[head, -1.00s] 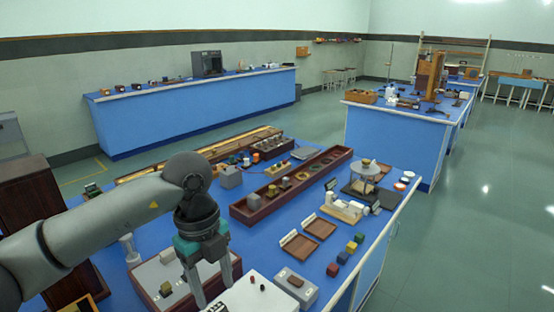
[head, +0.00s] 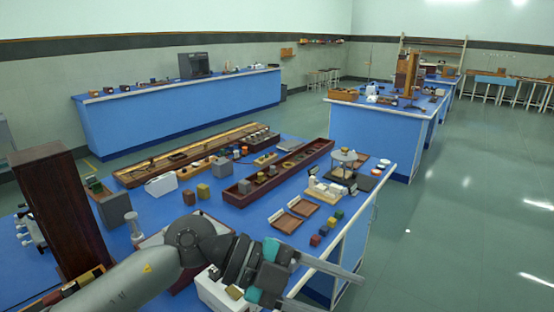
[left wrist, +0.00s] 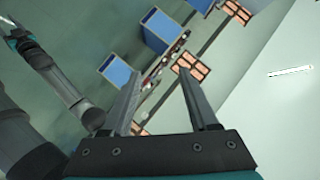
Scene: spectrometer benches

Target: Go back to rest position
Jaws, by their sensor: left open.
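My left gripper (head: 338,292) has its two grey fingers spread apart, with nothing between them. It is in the air over the front edge of the near blue bench (head: 362,212), and its fingers point right past the edge. In the left wrist view the same open fingers (left wrist: 160,85) show, with the tilted room beyond them. Another of my arms shows at the left of that view, with a dark and teal gripper (left wrist: 20,38) at its end, too small to read. The right gripper is not in the head view.
The near bench holds a long dark red tray (head: 290,166), small coloured cubes (head: 326,228), two brown trays (head: 302,207) and a white box (head: 215,292) under the arm. A dark wooden cabinet (head: 62,205) stands at left. The floor on the right (head: 470,230) is clear.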

